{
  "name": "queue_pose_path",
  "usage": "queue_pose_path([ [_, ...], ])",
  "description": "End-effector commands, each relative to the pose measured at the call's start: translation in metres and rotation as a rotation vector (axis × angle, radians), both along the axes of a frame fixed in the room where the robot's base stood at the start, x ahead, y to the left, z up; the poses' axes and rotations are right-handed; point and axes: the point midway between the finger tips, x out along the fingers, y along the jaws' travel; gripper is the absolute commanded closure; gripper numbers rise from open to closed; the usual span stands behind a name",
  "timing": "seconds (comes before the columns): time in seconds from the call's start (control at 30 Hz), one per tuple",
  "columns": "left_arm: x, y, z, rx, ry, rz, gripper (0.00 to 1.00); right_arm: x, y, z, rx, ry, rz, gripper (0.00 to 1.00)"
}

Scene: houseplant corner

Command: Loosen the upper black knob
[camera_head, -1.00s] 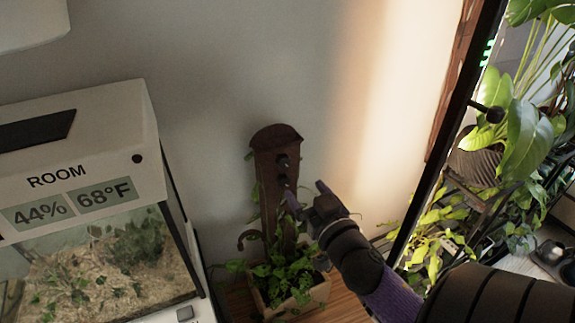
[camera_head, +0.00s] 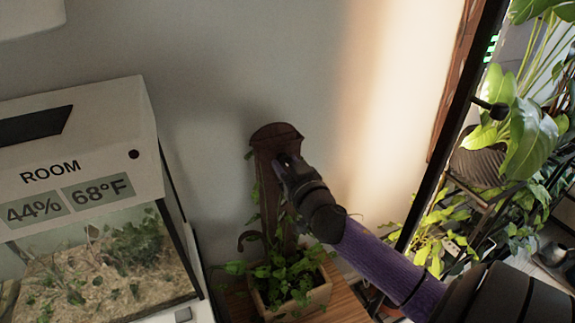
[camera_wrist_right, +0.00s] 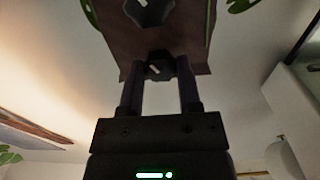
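The brown upright board (camera_head: 268,165) with a rounded top rises from a planter by the wall. My right gripper (camera_head: 282,160) is in front of its upper part and hides the knobs in the head view. In the right wrist view, which appears turned over, the upper black knob (camera_wrist_right: 160,67) is near the board's end, between the two fingertips of my right gripper (camera_wrist_right: 160,78). The fingers stand apart on either side of it; whether they touch it is hard to tell. The lower black knob (camera_wrist_right: 148,10) is at that view's top edge. My left gripper is not in view.
A wooden planter (camera_head: 306,300) with leafy vines stands at the board's foot. A terrarium (camera_head: 84,135) with a ROOM display is on the left. A dark-framed plant shelf is on the right. The wall above the board is clear.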

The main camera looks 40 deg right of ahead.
Motion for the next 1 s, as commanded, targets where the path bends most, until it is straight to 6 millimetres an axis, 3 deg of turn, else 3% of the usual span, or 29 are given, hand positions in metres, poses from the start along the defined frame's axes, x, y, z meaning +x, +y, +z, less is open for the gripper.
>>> queue_pose_path([
  [0.03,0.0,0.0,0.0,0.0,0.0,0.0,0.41,0.0,0.0,0.0,0.0,0.0,0.0,0.7],
  [0.17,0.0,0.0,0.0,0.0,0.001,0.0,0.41,0.0,0.0,0.0,0.0,0.0,0.0,0.98],
  [0.2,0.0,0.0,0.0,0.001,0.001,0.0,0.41,0.0,0.0,0.0,0.0,0.0,0.001,1.0],
  [0.57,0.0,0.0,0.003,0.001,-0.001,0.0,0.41,0.0,0.0,0.001,-0.047,0.014,0.0,1.0],
  [1.0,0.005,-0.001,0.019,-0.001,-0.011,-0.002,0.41,0.0,-0.001,0.003,-0.38,0.119,-0.001,1.0],
])
